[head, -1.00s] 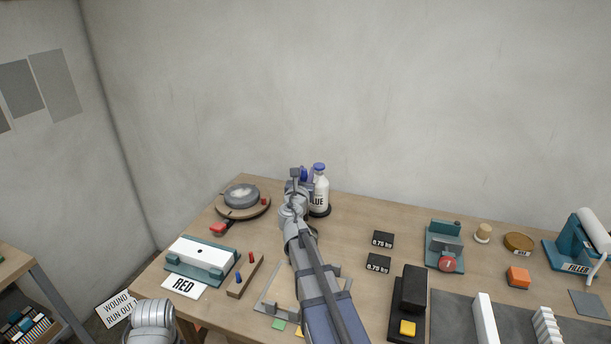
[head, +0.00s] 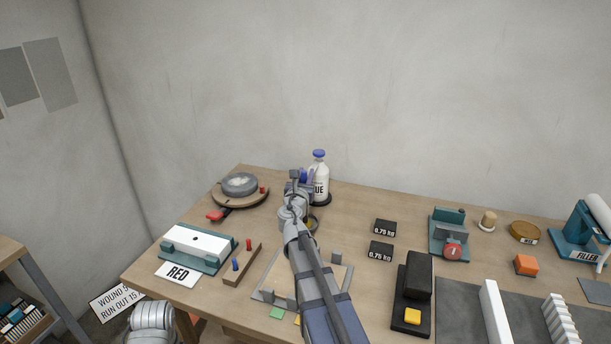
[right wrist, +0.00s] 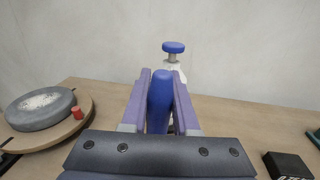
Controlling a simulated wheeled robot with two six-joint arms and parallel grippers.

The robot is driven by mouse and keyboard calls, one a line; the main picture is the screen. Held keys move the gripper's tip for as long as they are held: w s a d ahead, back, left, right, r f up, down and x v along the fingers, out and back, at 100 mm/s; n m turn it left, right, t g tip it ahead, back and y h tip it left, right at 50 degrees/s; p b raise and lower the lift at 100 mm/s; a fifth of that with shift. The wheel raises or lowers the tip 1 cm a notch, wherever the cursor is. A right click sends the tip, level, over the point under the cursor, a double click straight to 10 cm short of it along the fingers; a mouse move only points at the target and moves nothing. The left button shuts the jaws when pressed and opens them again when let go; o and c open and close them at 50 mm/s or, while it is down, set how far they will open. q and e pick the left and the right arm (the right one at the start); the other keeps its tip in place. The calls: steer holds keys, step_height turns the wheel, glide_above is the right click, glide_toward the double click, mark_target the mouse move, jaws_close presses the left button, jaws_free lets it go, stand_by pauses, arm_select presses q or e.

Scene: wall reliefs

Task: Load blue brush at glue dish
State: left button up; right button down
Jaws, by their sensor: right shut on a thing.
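My right gripper (head: 298,178) is shut on a blue brush, whose rounded blue handle (right wrist: 160,100) stands between the purple-grey fingers in the right wrist view. Its lower end is hidden. A white bottle (head: 319,185) with a blue cap stands just behind and right of the gripper on a dark round base; its label shows only "UE". I cannot tell whether the brush touches anything. My left gripper is out of view.
A grey round dish with white grains (head: 240,184) sits on a wooden disc at left. Black weights (head: 385,227) lie right, with bare wood between.

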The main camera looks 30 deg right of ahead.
steer(key=shift+f+b, duration=0.5)
steer(key=shift+b, duration=0.05)
stand_by(1.9)
steer(key=shift+r, duration=0.1)
step_height(320, 180, up, 7)
steer(key=p, duration=0.7)
stand_by(0.6)
steer(key=shift+s, duration=0.1)
